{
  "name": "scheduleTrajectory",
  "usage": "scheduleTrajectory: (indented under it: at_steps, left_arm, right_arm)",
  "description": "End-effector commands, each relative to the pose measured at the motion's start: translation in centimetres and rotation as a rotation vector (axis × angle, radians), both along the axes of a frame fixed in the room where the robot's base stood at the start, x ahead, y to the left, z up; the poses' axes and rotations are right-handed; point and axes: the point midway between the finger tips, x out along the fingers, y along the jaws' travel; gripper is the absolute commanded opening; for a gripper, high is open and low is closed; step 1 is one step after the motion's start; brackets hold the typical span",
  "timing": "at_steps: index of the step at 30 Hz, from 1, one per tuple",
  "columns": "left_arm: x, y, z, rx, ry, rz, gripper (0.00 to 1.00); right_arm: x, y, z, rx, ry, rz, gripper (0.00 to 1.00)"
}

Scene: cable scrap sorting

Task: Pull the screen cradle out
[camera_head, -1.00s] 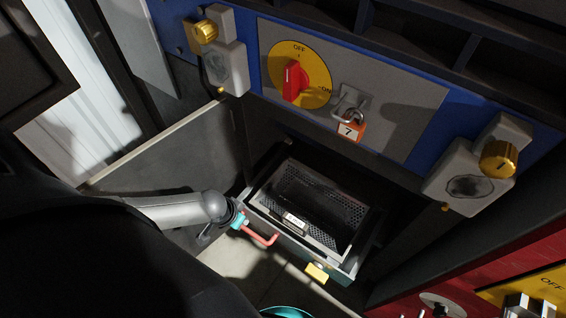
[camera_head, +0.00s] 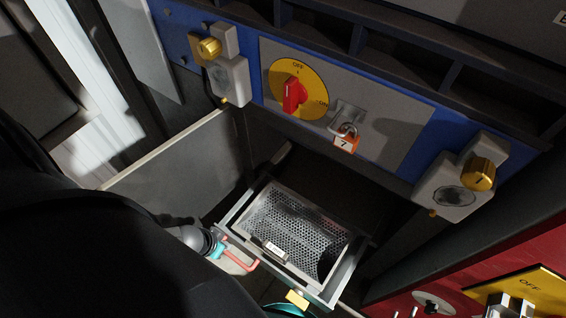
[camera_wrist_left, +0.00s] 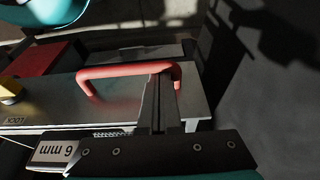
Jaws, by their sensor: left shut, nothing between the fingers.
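The screen cradle (camera_head: 345,278) is a grey drawer frame that stands partly out of the machine below the blue panel. A perforated metal screen (camera_head: 290,230) lies in it. A red handle (camera_head: 242,264) is on its front left; it also shows in the left wrist view (camera_wrist_left: 115,70). My left gripper (camera_head: 222,249) is at this handle. In the left wrist view its closed fingers (camera_wrist_left: 160,80) overlap the handle's bar near one end, with nothing gripped between them. I cannot tell whether they touch the bar. My right gripper is out of view.
A red switch (camera_head: 293,95) on a yellow disc and an orange padlock (camera_head: 345,142) are on the panel above. Gold-knobbed clamps (camera_head: 228,75) (camera_head: 455,190) flank the opening. A red panel (camera_head: 440,285) stands at the lower right. A label (camera_wrist_left: 65,152) reads "6 mm".

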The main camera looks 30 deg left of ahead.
Motion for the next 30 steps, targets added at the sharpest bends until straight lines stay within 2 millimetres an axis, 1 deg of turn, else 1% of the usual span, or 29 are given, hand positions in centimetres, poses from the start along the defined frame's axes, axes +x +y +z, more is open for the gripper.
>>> scheduleTrajectory:
  at_steps: [4, 8, 11, 18, 21, 24, 27, 30]
  left_arm:
    - [-0.1, 0.0, 0.2, 0.0, 0.002, 0.0, 0.0]
    - [-0.5, 0.0, 1.3, 0.0, 0.002, 0.0, 0.0]
    - [-2.2, 0.1, 1.2, 0.0, 0.008, 0.001, 0.0]
    - [-7.9, 0.5, 1.0, 0.003, 0.022, 0.003, 0.0]
    - [-9.5, 0.7, 1.0, 0.001, 0.015, 0.003, 0.0]
    - [-10.9, 0.8, 1.1, 0.001, 0.01, 0.003, 0.0]
    - [-11.9, 0.9, 1.1, 0.0, 0.006, 0.001, 0.0]
    - [-12.3, 1.0, 1.1, 0.001, 0.004, 0.0, 0.0]
  right_arm:
    - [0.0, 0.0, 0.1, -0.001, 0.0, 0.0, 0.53]
    - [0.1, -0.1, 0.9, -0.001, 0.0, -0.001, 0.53]
    - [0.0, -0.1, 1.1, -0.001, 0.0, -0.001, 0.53]
    - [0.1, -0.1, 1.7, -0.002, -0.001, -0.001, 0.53]
    - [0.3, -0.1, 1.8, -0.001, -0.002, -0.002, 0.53]
    - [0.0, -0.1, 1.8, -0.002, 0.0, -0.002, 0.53]
    - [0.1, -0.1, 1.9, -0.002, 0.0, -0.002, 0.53]
    - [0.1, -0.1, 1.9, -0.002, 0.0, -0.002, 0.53]
